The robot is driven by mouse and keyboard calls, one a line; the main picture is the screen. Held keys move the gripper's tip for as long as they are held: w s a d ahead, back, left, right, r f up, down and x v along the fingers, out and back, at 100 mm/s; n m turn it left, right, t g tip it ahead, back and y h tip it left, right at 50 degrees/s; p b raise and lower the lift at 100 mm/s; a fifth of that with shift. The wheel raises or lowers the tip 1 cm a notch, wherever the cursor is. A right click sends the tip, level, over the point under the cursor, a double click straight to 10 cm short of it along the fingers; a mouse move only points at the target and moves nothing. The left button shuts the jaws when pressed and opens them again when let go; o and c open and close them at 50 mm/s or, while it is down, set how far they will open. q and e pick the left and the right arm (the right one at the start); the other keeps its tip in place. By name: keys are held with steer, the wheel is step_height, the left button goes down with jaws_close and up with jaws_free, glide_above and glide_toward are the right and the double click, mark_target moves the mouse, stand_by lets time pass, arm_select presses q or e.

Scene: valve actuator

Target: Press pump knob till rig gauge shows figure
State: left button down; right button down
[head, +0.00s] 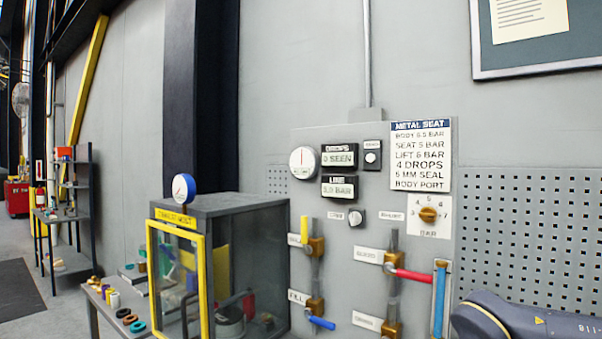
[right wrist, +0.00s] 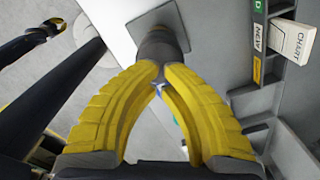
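My right gripper's yellow fingers (right wrist: 160,82) come together at the tips in the right wrist view, against or just before a dark round knob (right wrist: 157,45) on a square grey plate. I cannot tell whether they touch it, or whether it is the pump knob. In the head view a round white dial (head: 303,162) is on the grey panel, and a blue-rimmed gauge (head: 184,188) stands on the test cabinet. Their figures are too small to read. My right arm (head: 525,322) enters at lower right, its gripper out of frame. A dark, yellow-ended shape (right wrist: 45,30) may be my left gripper.
The panel (head: 375,205) carries a drops display (head: 339,159), a bar display (head: 340,187), a figures chart (head: 420,156), a selector knob (head: 428,214), and red (head: 412,275) and blue (head: 321,323) levers.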

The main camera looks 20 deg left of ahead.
steer(key=shift+r, duration=0.15)
steer(key=shift+r, duration=2.35)
steer(key=shift+f, duration=0.1)
